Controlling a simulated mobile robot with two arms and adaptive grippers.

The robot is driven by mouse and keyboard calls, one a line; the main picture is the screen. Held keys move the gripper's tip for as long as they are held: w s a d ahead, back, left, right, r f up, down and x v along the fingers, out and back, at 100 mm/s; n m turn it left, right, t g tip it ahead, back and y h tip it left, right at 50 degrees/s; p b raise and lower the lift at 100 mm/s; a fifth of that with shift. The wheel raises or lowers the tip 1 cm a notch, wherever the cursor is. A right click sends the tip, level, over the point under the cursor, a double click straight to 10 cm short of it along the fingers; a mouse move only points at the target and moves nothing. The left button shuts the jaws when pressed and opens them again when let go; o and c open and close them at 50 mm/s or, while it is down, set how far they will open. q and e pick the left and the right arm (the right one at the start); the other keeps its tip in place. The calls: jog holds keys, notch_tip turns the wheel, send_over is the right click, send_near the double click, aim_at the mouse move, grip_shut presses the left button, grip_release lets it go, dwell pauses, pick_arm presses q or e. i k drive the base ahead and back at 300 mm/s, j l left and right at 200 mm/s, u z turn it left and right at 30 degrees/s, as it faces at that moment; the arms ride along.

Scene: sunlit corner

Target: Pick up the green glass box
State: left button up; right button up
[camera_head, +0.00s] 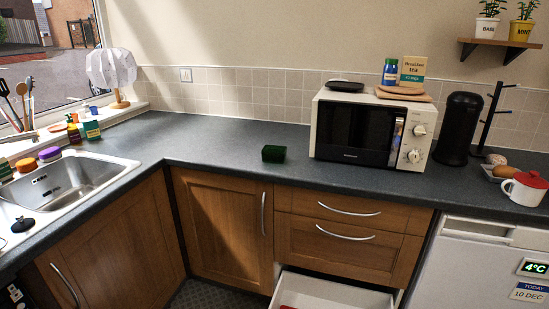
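A small dark green box (273,154) sits on the dark grey countertop (215,145), to the left of the microwave and a little back from the counter's front edge. It stands apart from the microwave, with bare counter around it. Whether it is glass cannot be told at this size. Neither of my grippers shows in the head view.
A white microwave (413,139) stands right of the box. A sink (83,176) lies at the left. Below the counter, an open white drawer (340,292) sticks out. A red-lidded white pot (526,190) stands at the right. The counter left of the box is clear.

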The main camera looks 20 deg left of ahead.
aim_at(274, 154)
jog(key=z, duration=0.55)
jog(key=j+z, duration=0.7)
jog(key=k+j+z, duration=0.15)
jog(key=j+z, duration=0.15)
